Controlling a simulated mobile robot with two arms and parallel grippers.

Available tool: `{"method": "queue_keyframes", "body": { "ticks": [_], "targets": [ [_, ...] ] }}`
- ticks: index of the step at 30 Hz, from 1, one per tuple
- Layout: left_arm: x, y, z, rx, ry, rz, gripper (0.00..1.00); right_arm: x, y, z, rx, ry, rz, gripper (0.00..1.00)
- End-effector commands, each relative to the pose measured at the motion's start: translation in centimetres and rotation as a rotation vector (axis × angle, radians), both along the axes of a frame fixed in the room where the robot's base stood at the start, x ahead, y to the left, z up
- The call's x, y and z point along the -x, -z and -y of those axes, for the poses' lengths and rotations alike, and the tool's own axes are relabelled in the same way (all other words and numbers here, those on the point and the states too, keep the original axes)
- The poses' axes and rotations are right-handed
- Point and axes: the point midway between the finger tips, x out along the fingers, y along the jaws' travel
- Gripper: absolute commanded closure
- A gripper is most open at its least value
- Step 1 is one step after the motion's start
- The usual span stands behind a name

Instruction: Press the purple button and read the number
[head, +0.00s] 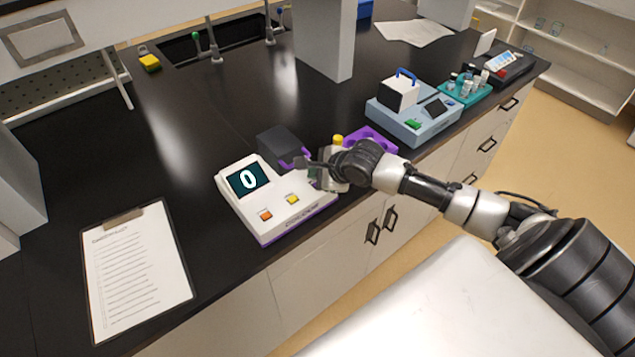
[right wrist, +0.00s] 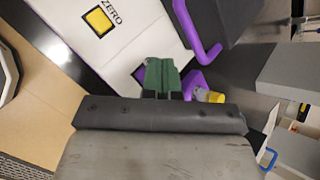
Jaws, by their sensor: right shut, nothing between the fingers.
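The white instrument (head: 262,218) stands on the black bench, with a dark screen (head: 248,179) that reads 0. An orange button (head: 265,215) and a yellow button (head: 292,198) show on its top. The yellow one, labelled ZERO, also shows in the right wrist view (right wrist: 100,20). My right gripper (head: 315,173) is shut and empty over the instrument's right end. Its green fingertips (right wrist: 161,76) point at the white top. A small purple patch (right wrist: 139,74) shows beside them, probably the purple button, mostly hidden. I cannot tell whether the fingertips touch it. My left gripper is out of view.
A dark box with a purple handle (head: 280,146) adjoins the instrument's back. A purple rack (head: 372,136) and a blue-grey device (head: 412,122) stand to the right. A clipboard (head: 137,268) lies at the left. The bench between the clipboard and the sink is clear.

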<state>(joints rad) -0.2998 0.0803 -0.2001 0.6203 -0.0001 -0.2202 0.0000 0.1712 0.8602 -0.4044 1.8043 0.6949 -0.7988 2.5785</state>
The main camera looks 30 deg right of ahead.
Motion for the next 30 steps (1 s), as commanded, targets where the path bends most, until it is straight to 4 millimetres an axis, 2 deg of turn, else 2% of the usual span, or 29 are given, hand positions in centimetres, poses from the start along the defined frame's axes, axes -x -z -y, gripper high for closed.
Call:
{"method": "queue_keyframes", "body": {
  "ticks": [16, 30],
  "targets": [
    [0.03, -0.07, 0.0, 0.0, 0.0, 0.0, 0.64, 0.0, 0.03, -0.01, 0.0, 0.0, 0.0, 1.0],
    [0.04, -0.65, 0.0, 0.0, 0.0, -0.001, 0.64, 0.01, 0.84, 0.0, 0.0, 0.0, 0.0, 1.0]
  ]
}}
